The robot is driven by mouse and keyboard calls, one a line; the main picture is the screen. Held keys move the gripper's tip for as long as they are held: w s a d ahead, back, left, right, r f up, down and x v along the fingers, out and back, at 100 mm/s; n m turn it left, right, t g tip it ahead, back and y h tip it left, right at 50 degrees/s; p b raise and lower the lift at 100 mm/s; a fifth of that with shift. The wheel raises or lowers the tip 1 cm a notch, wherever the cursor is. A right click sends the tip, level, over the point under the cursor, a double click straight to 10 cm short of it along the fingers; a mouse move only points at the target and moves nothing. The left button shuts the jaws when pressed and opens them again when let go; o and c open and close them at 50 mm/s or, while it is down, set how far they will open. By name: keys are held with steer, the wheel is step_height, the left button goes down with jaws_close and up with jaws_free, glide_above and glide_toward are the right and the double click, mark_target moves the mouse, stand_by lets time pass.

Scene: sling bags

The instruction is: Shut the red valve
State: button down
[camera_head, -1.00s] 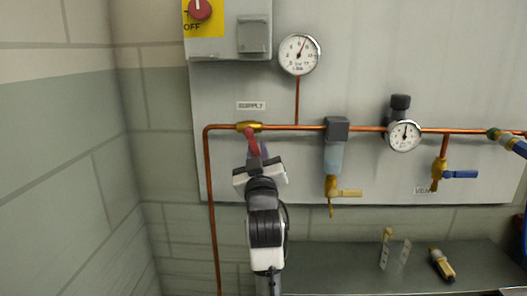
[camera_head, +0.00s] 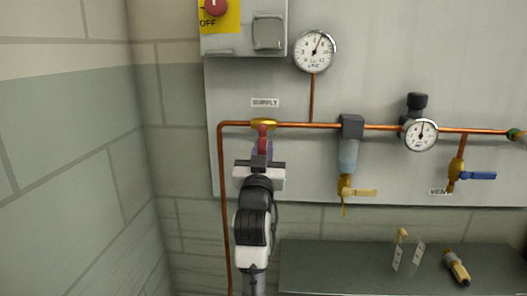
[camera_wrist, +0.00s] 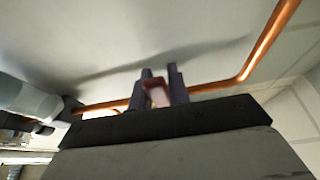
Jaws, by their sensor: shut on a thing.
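The red valve handle (camera_head: 262,136) hangs from a brass valve body (camera_head: 263,124) on the horizontal copper pipe, under the SUPPLY label (camera_head: 265,103). The handle points about straight down, crosswise to the pipe. My gripper (camera_head: 262,150) comes from below and is shut on the handle's lower part. In the wrist view, the two dark fingers of my gripper (camera_wrist: 160,78) stand on either side of the reddish handle (camera_wrist: 157,96). The handle's lower end is hidden by my gripper in the head view.
A pressure gauge (camera_head: 314,51) stands above the pipe. To the right are a filter (camera_head: 347,156) with a yellow handle (camera_head: 362,193), a second gauge (camera_head: 420,135) and a blue-handled valve (camera_head: 480,175). A dark bench (camera_head: 330,262) lies below. A wall (camera_head: 70,170) bounds the left.

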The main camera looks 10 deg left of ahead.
steer(key=c, duration=1.3)
jaws_free()
steer(key=b+v, duration=0.3)
steer(key=v, duration=1.1)
steer(key=shift+w+a, duration=0.1)
